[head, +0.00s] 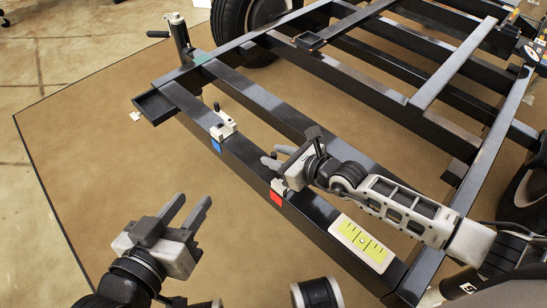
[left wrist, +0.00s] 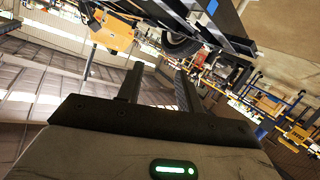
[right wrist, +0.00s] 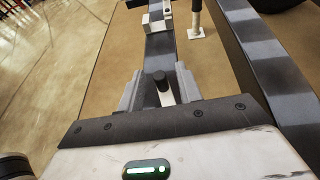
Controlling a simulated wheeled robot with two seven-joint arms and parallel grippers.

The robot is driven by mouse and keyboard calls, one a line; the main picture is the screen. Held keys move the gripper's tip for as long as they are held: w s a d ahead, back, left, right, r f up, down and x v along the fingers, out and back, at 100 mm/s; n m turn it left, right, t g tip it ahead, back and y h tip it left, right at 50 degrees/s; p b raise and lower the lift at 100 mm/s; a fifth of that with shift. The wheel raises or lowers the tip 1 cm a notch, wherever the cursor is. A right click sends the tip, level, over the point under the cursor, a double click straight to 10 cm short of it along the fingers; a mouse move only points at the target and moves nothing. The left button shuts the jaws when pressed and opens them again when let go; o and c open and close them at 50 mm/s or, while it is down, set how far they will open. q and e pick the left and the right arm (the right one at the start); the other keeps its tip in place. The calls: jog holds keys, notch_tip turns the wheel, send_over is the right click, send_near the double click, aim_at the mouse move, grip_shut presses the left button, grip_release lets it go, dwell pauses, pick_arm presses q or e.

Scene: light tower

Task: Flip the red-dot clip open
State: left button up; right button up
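The red square (head: 276,197) marks the near beam (head: 315,215) in the head view. The whitish red-dot clip (head: 281,185) sits just above it, mostly hidden behind my right gripper. My right gripper (head: 274,157) is open over the beam, its fingers pointing left. In the right wrist view, a black-topped upright part (right wrist: 160,80), seemingly the clip's lever, stands between the fingers of this gripper (right wrist: 157,85). Contact cannot be told. My left gripper (head: 187,209) is open and empty, off the frame at lower left; its fingers also show in the left wrist view (left wrist: 158,85).
A second clip (head: 222,126) with a blue square (head: 216,145) sits further left on the same beam; it shows in the right wrist view (right wrist: 156,23). A yellow-green plate (head: 362,242) lies on the beam to the right. A parallel dark beam (head: 270,105) runs behind. Brown floor is clear at left.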

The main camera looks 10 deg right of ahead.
jog(key=shift+w+a+f, duration=0.25)
jog(key=shift+w+a, duration=0.1)
jog(key=shift+w, duration=0.1)
grip_shut()
jog(key=shift+w+r+p, duration=0.15)
jog(key=shift+r+p, duration=0.1)
jog(key=shift+p, duration=0.25)
jog(key=p, duration=0.1)
jog(key=m+t+h+p, duration=0.1)
jog(key=p, duration=0.1)
jog(key=m+h+p, duration=0.1)
jog(key=p, duration=0.1)
jog(key=shift+w+d+r+t, duration=0.2)
jog(key=shift+w+d+t, duration=0.1)
jog(key=shift+w, duration=0.1)
pick_arm(q)
jog(key=shift+s+a+f+g+y+p, duration=0.1)
jog(key=shift+a+f+g+y, duration=0.2)
jog(key=shift+f+g, duration=0.3)
jog(key=shift+a+f+g+y+p, duration=0.15)
jog(key=shift+a+f+g+y, duration=0.2)
jog(key=shift+f, duration=0.35)
jog(key=shift+s+a+f+g+y+p, duration=0.1)
jog(key=shift+a+f+g+y, duration=0.15)
jog(key=shift+f+g, duration=0.35)
pick_arm(e)
jog(key=shift+d+f+m+h, duration=0.2)
jog(key=shift+f+m+h, duration=0.15)
jog(key=shift+m+h, duration=0.05)
grip_release()
